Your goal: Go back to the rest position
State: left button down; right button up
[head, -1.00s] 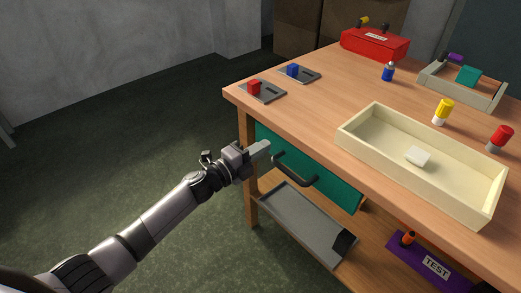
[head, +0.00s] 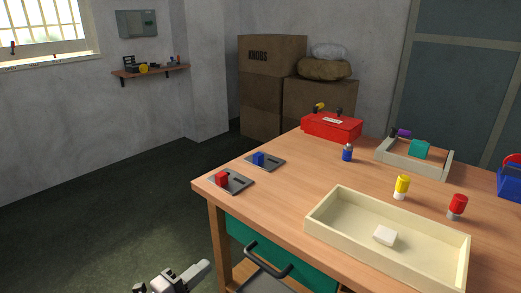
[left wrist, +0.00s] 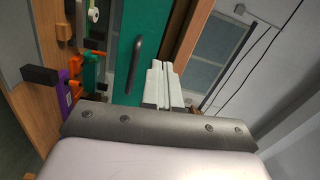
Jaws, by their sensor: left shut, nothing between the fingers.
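My left gripper (head: 200,272) shows at the bottom edge of the head view, left of the workbench. Its fingers are shut with nothing between them, and most of the arm is out of the picture. In the left wrist view its two pale fingers (left wrist: 162,82) lie side by side. The teal drawer (head: 238,229) is under the bench top, with its dark handle (head: 268,262) to the right of the gripper. The handle (left wrist: 133,66) also shows in the left wrist view, apart from the fingers. My right gripper is not in view.
The wooden bench (head: 275,205) carries a cream tray (head: 330,238) with a white block (head: 385,236), two grey plates with red (head: 221,178) and blue (head: 258,159) pieces, small bottles and a red toolbox (head: 331,127). Open floor (head: 90,215) lies to the left.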

pick_arm(q)
jog(key=s+a+f+n+g+y, duration=0.15)
jog(key=s+f+n+y, duration=0.3)
jog(key=s+n, duration=0.55)
jog(key=s+a+f+n+g+y, duration=0.1)
jog(key=s+f+n+g+y, duration=0.3)
jog(key=s+n, duration=0.65)
notch_tip(320, 180, up, 11)
jog(key=s+a+t+p, duration=0.1)
jog(key=s+p, duration=0.1)
jog(key=p, duration=1.3)
jog(key=shift+a+n, duration=0.2)
jog(key=shift+n, duration=0.25)
